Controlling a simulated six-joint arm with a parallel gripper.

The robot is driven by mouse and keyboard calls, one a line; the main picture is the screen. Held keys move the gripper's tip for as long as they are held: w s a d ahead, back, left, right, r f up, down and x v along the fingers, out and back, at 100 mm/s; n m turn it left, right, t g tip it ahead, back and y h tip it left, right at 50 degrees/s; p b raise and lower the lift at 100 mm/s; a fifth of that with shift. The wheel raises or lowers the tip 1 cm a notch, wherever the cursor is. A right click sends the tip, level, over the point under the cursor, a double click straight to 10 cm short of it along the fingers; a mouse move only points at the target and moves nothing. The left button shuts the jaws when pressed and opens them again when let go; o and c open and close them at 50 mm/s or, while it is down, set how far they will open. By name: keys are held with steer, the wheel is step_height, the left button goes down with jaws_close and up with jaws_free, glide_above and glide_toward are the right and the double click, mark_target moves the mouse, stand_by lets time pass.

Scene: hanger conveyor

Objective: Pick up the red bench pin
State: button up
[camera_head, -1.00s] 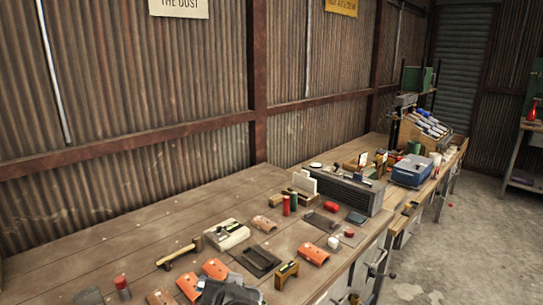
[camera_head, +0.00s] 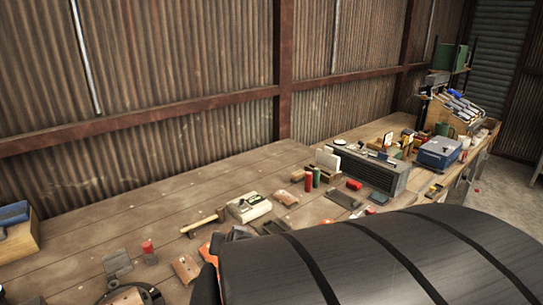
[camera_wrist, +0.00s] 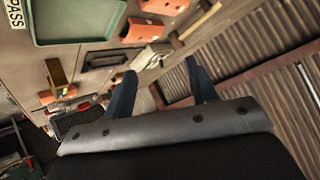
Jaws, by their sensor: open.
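A small upright red cylinder (camera_head: 309,182), which looks like the red bench pin, stands on the wooden bench in the head view. A green cylinder (camera_head: 316,177) stands right beside it. Another upright piece with a red top (camera_head: 148,247) stands farther left on the bench. My gripper (camera_wrist: 161,70) is open in the wrist view, its two blue fingers apart with nothing held between them. It points over the bench, and I cannot clearly make out the red pin between or near the fingers. In the head view my dark arm covers the lower right, and the fingers cannot be made out.
A hammer (camera_head: 204,224), a white box (camera_head: 248,208) and a grey slotted unit (camera_head: 369,170) lie around the pin. A blue box (camera_head: 440,152) sits farther right. The wrist view shows a green tray (camera_wrist: 78,22). The bench toward the wall is mostly clear.

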steer(key=w+a+r+n+g+y, duration=0.1)
steer(key=w+a+n+g, duration=0.2)
steer(key=a, duration=0.4)
steer(key=w+a+r+n+g, duration=0.2)
steer(key=a, duration=0.5)
step_height(320, 180, up, 3)
steer(key=n+g+h, duration=0.4)
steer(key=h, duration=0.1)
glide_above(149, 253)
steer(key=w, duration=0.2)
steer(key=f, duration=1.2)
steer(key=shift+a+f, duration=0.1)
steer(key=shift+a, duration=0.25)
steer(key=shift+s+a+f, duration=0.1)
steer(key=shift+s+f, duration=0.1)
steer(key=shift+f, duration=1.15)
steer(key=shift+s+f, duration=0.2)
steer(key=shift+f, duration=1.1)
steer(key=c, duration=1.1)
steer(key=shift+r, duration=0.1)
